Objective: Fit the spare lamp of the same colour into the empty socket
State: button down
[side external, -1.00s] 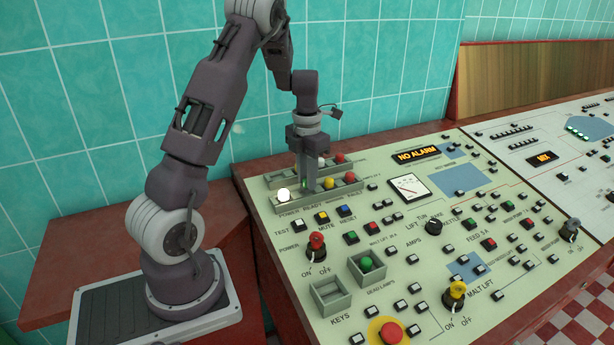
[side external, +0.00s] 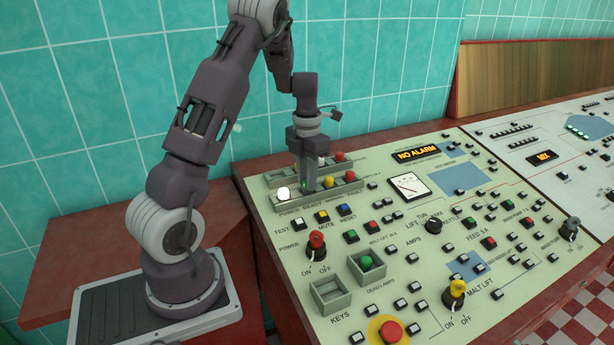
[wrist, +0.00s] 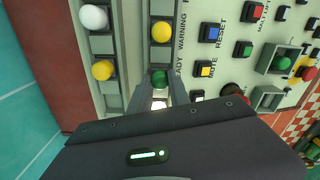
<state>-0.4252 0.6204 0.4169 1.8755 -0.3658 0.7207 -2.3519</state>
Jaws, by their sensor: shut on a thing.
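My gripper (wrist: 159,88) is shut on a green lamp (wrist: 159,79), which shows between the fingertips. It is down at the front lamp row (side external: 295,201), second place from the left in the side view, between the glowing white lamp (side external: 284,194) and the yellow lamp (side external: 329,182). The fingers hide the socket, so I cannot tell how deep the lamp sits. A red lamp (side external: 350,177) ends that row. The rear spare rack (side external: 277,180) holds a white lamp (wrist: 93,17), a yellow lamp (wrist: 103,70) and a red lamp (side external: 339,157).
Another green lamp (side external: 365,264) lies in the dead lamps box (side external: 381,271). The keys box (side external: 330,296) beside it looks empty. Buttons and switches, including a red knob (side external: 317,239), cover the panel before the row. The tiled wall (side external: 370,70) stands behind.

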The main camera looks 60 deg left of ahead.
jog(key=shift+f, duration=0.4)
jog(key=c, duration=1.1)
grip_release()
jog(key=shift+c, duration=0.2)
jog(key=shift+r, duration=0.1)
jog(key=shift+r, duration=3.9)
